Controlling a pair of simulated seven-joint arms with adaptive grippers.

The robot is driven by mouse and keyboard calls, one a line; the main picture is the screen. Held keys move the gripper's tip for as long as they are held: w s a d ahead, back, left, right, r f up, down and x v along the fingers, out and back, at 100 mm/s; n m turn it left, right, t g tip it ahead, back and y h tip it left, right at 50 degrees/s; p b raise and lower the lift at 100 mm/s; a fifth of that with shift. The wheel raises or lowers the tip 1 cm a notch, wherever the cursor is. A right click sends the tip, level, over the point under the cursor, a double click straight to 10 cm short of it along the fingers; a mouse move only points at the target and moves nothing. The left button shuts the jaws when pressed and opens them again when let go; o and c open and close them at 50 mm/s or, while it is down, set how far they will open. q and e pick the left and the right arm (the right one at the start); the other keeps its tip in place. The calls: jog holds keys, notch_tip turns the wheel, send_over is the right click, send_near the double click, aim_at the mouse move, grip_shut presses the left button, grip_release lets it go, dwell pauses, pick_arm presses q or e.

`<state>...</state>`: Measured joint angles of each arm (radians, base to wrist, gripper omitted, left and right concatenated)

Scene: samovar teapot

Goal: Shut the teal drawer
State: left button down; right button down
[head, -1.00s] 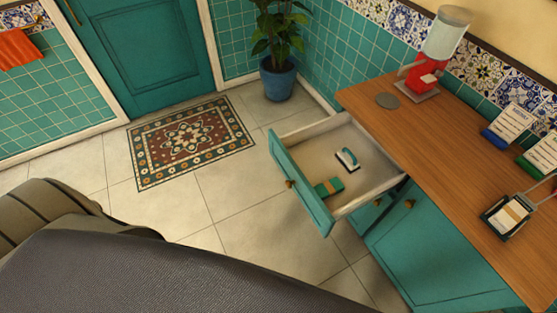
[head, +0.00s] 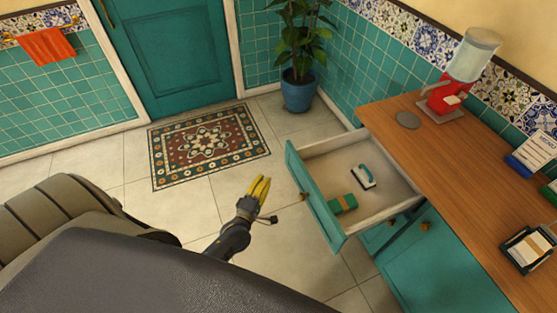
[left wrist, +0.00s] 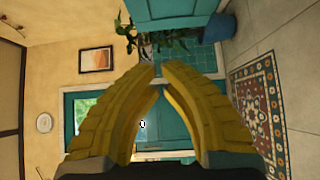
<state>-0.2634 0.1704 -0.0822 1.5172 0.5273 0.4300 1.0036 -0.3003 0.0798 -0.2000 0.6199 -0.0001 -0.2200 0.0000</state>
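The teal drawer (head: 318,201) is pulled far out of the counter cabinet in the head view. Its brass knob (head: 304,196) faces left. Inside lie a green box (head: 343,204) and a white block with a teal handle (head: 363,177). My left gripper (head: 262,186) has yellow fingers and is to the left of the drawer front, apart from it. In the left wrist view its two fingers (left wrist: 158,75) curve toward each other with a gap between the tips and nothing held. My right gripper is not in view.
The wooden counter (head: 450,170) holds a red dispenser (head: 446,98), a grey disc (head: 408,120) and card holders. A potted plant (head: 299,92) stands at the back. A patterned rug (head: 208,146) lies on the tiled floor. The floor left of the drawer is clear.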

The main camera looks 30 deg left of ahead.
pick_arm(q)
jog(key=shift+w+d+f, duration=0.1)
jog(key=shift+w+d, duration=0.2)
jog(key=shift+w, duration=1.85)
jog(key=shift+w+d+r, duration=0.1)
jog(key=shift+w+d, duration=0.15)
jog(key=shift+w, duration=1.85)
jog(key=shift+w+d+f, duration=0.1)
jog(key=shift+w+d, duration=0.2)
jog(key=shift+w, duration=1.85)
